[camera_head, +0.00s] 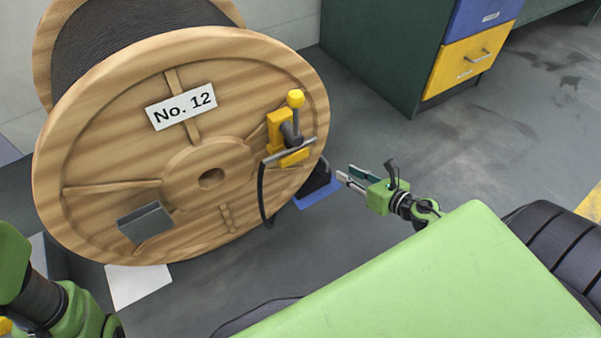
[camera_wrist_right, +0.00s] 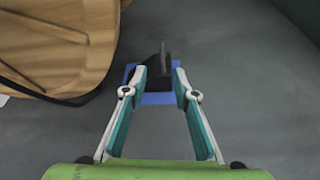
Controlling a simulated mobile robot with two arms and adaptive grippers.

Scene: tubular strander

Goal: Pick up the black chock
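The black chock (camera_head: 316,181) stands on a blue mat (camera_head: 323,195) on the floor, at the lower right edge of the wooden reel in the head view. The reel hides part of it. In the right wrist view the chock (camera_wrist_right: 160,64) rises between and beyond my fingertips. My right gripper (camera_head: 346,174) is open and empty, a short way to the right of the chock; its spread fingers also show in the right wrist view (camera_wrist_right: 153,80). My left arm shows at the lower left of the head view, but its gripper is not in view.
The large wooden reel (camera_head: 230,130) marked "No. 12" stands left of the chock, with a yellow device (camera_head: 285,135) and dark strap on its face. A green cabinet (camera_head: 380,50) with blue and yellow drawers stands behind. Grey floor right of the chock is clear.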

